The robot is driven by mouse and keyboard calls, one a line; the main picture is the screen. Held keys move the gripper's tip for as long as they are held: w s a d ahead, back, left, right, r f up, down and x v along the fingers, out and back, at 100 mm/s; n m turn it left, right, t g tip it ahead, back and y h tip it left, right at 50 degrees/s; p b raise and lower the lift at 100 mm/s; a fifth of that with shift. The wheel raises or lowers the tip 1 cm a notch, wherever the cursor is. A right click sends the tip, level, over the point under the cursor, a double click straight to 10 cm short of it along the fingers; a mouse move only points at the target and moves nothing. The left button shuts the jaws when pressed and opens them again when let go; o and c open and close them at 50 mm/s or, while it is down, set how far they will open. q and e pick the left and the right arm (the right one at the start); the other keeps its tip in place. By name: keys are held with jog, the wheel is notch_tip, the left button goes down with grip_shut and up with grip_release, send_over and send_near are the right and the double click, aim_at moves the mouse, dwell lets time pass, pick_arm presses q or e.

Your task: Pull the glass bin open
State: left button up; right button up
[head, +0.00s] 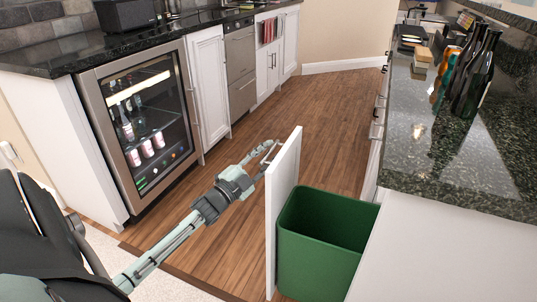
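The glass bin is a green, open-topped bin (322,250) behind a white front panel (283,200) at the lower middle right. It stands out from the cabinet under the right-hand counter, and its inside looks empty as far as I can see. My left arm reaches in from the lower left, and its gripper (265,153) is at the outer face of the panel, near the top, where the handle is. The fingers overlap the handle area, and I cannot tell whether they are closed around it. My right gripper is not in view.
A dark granite counter (450,150) with several bottles (477,75) is at the right. A glass-door drinks fridge (145,125) and white cabinets (208,85) line the left. The wooden floor (310,110) between them is clear.

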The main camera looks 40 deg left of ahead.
pick_arm(q)
jog(key=v, duration=1.2)
dwell(0.4)
